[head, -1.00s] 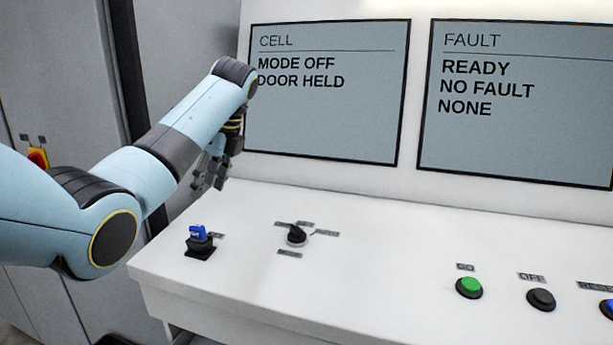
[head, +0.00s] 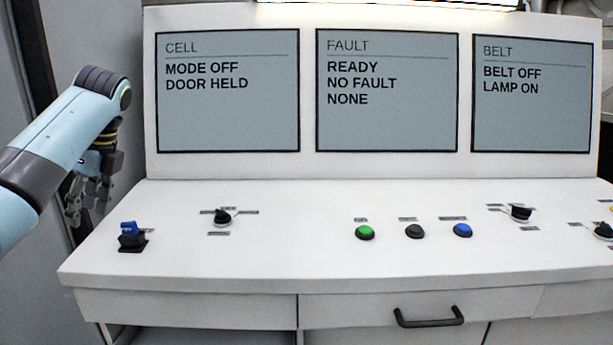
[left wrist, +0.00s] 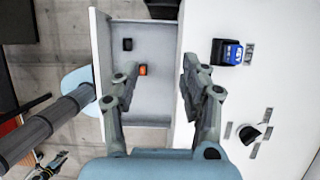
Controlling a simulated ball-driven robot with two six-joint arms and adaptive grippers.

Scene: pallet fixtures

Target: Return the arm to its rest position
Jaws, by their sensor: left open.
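My left arm enters the head view from the left. Its gripper (head: 88,205) hangs at the left end of the white console (head: 300,270), left of the blue-topped key switch (head: 130,236). In the left wrist view the gripper (left wrist: 160,78) has its fingers apart with nothing held between them. Beyond the fingers is an open white compartment (left wrist: 165,105) with a small orange item (left wrist: 143,70) and a small black item (left wrist: 127,44) in it. The blue-topped switch (left wrist: 228,53) is right of the fingers.
A black rotary knob (head: 222,217), green button (head: 365,232), black button (head: 415,231) and blue button (head: 462,230) sit on the console. The left screen (head: 228,115) reads MODE OFF, DOOR HELD. A grey cabinet panel (head: 30,290) stands at the left.

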